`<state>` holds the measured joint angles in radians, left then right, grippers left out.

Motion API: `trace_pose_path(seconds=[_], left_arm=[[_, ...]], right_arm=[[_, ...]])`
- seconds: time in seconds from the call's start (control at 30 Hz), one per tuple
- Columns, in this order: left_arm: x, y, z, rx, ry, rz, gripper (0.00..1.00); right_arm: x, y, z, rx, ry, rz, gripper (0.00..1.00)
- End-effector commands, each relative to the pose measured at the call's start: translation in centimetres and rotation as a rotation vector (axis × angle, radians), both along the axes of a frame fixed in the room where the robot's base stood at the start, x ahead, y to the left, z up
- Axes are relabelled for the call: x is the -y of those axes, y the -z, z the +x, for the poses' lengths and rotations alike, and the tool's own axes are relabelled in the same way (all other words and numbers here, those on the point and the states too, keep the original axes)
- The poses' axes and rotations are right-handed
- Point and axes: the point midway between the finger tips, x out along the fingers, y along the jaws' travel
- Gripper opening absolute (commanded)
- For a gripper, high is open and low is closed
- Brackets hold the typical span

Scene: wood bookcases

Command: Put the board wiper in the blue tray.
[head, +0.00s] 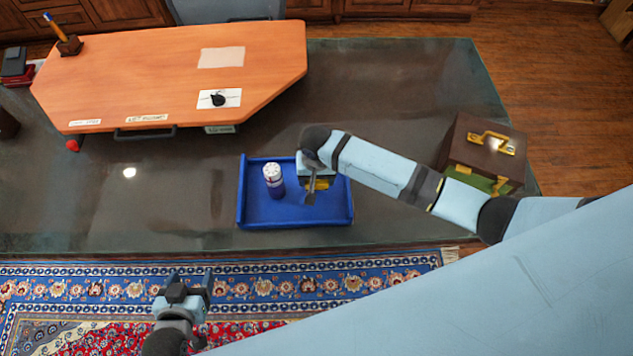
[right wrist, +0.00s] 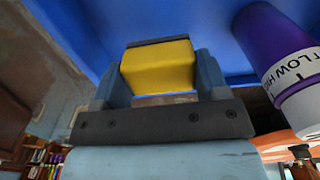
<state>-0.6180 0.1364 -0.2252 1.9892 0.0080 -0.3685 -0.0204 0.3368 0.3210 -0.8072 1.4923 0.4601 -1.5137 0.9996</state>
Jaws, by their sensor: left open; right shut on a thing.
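The blue tray (head: 258,214) lies on the dark glass-topped table near its front edge. My right gripper (head: 314,186) is over the right part of the tray, pointing down. It is shut on the board wiper (right wrist: 158,68), a yellow block with a dark edge, which shows between the fingers in the right wrist view. My left gripper (head: 188,284) is open and empty, over the rug in front of the table.
A purple and white bottle (head: 273,181) stands in the tray's left part, close to my right gripper; it also shows in the right wrist view (right wrist: 280,65). An orange board (head: 170,75) is behind left. A brown box (head: 486,150) with a gold handle stands to the right.

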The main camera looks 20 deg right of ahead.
Motion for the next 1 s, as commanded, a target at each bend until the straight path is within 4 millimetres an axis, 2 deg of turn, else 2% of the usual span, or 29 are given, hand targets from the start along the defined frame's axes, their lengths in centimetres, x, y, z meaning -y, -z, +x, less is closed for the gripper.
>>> trace_pose_path(seconds=[0.23,0.6,0.63,0.7,0.73,1.0], left_arm=[[0.1,0.0,0.0,-0.001,0.0,-0.001,0.7],[0.1,0.0,0.0,-0.002,0.0,-0.002,0.7],[0.1,0.0,0.0,-0.002,0.0,-0.002,0.7],[0.1,0.0,0.0,-0.002,0.0,-0.002,0.7],[0.1,0.0,0.0,-0.002,0.0,-0.002,0.7],[0.1,0.0,0.0,-0.002,0.0,-0.002,0.7]], right_arm=[[0.0,3.2,0.0,-0.001,0.001,-0.001,0.44],[0.0,3.6,0.0,-0.001,0.001,0.0,0.44],[0.0,3.6,0.0,0.0,0.001,0.0,0.74],[0.0,3.6,0.0,0.0,0.001,0.0,0.9],[0.0,3.6,0.0,0.0,0.001,0.0,0.93],[0.0,3.4,0.0,0.001,0.0,0.0,0.93]])
